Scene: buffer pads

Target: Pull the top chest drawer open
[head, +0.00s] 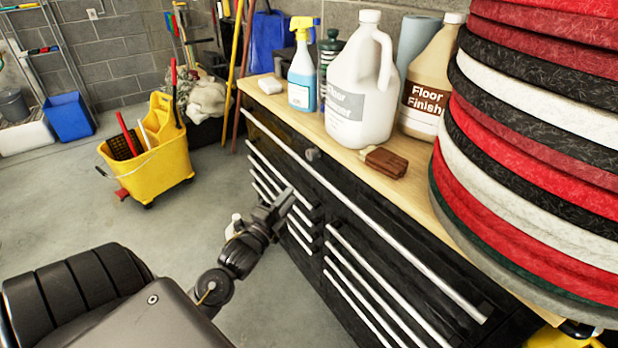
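The black chest (335,205) stands under a wooden top, with long silver bar handles on its front. The top drawer (345,190) spans the chest's width and looks shut, flush with the front. Its long handle (365,215) runs from back left to front right. My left gripper (281,203) is in front of the chest's left-hand drawers, below the top drawer's handle in the picture. It appears empty, but I cannot tell whether its fingers are apart or whether it touches a handle. My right gripper is not in view.
A stack of red, black and white pads (540,140) covers the right of the wooden top (280,105). Jugs (360,95), a spray bottle (302,80) and a brown brush (385,162) stand or lie there. A yellow mop bucket (150,170) stands on open concrete floor at left.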

